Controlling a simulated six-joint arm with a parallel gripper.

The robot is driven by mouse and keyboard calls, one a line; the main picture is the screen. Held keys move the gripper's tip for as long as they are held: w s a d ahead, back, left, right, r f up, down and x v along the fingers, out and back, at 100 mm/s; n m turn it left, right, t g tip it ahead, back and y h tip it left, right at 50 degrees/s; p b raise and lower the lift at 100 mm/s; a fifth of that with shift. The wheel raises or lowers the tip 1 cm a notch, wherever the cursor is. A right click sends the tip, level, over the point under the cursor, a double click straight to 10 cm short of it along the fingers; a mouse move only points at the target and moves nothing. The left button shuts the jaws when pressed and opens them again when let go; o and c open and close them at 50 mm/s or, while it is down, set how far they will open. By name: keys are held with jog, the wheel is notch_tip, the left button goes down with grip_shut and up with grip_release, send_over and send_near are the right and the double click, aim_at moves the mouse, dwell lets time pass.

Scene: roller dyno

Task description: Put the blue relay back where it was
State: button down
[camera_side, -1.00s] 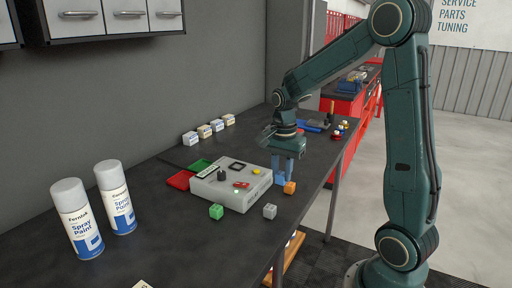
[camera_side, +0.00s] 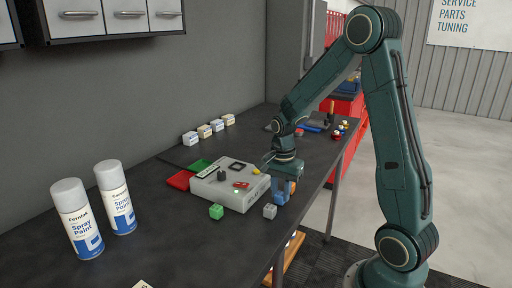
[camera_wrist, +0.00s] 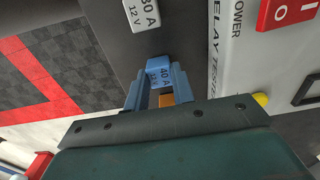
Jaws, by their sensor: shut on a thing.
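The blue relay (camera_wrist: 160,72), marked 40 A, is between my fingertips in the wrist view. In the side view it shows as a blue patch (camera_side: 281,198) low between the fingers, just right of the tester box. My gripper (camera_side: 284,190) points down and is shut on it. I cannot tell whether the relay touches the table. The relay tester (camera_side: 222,194) is a light grey box with a dark square socket (camera_side: 237,166), a black knob and a red switch.
An orange relay (camera_wrist: 166,100) stands close behind the blue one. A grey relay (camera_side: 270,211) is nearby in front, and a green relay (camera_side: 216,211) further left. Red (camera_side: 179,180) and green (camera_side: 199,166) trays lie behind the tester. Spray cans (camera_side: 77,220) stand left. The table edge is close on the right.

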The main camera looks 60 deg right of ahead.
aim_at(280, 194)
jog(key=shift+f, duration=0.1)
jog(key=c, duration=1.2)
grip_release()
notch_tip(280, 194, up, 12)
jog(key=shift+r, duration=0.15)
jog(key=shift+s+a+r+n+t, duration=0.95)
jog(key=shift+s+a+n, duration=1.55)
jog(key=shift+n, duration=0.5)
jog(key=shift+s+a+r+n+t, duration=0.9)
jog(key=shift+s+a+n, duration=1.3)
jog(key=shift+a+n, duration=0.65)
jog(key=shift+s+a+r+n+t, duration=0.95)
jog(key=shift+s+a+n, duration=1.45)
jog(key=shift+n, duration=0.75)
